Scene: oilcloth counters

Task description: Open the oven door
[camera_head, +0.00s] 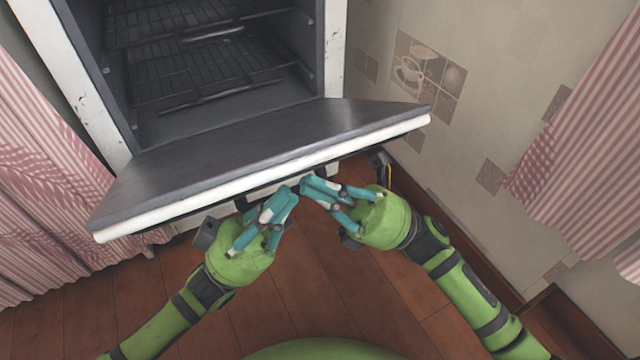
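The oven (88,95) stands at the upper left with a white, chipped frame and a dark cavity. Its door (250,147) is folded down to about level, its dark inner face up and its white edge toward me. My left gripper (283,195) and my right gripper (312,184) are close together just below the door's front edge. Their teal fingers point up toward the door's underside. The door's handle is mostly hidden under the door, and I cannot tell whether the fingers touch it. How far the fingers are apart is unclear.
Wire racks (200,75) are inside the oven. Pink striped curtains hang at the left (40,190) and right (590,150). A tiled wall (500,60) stands right of the oven. The wooden floor (310,290) in front is clear.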

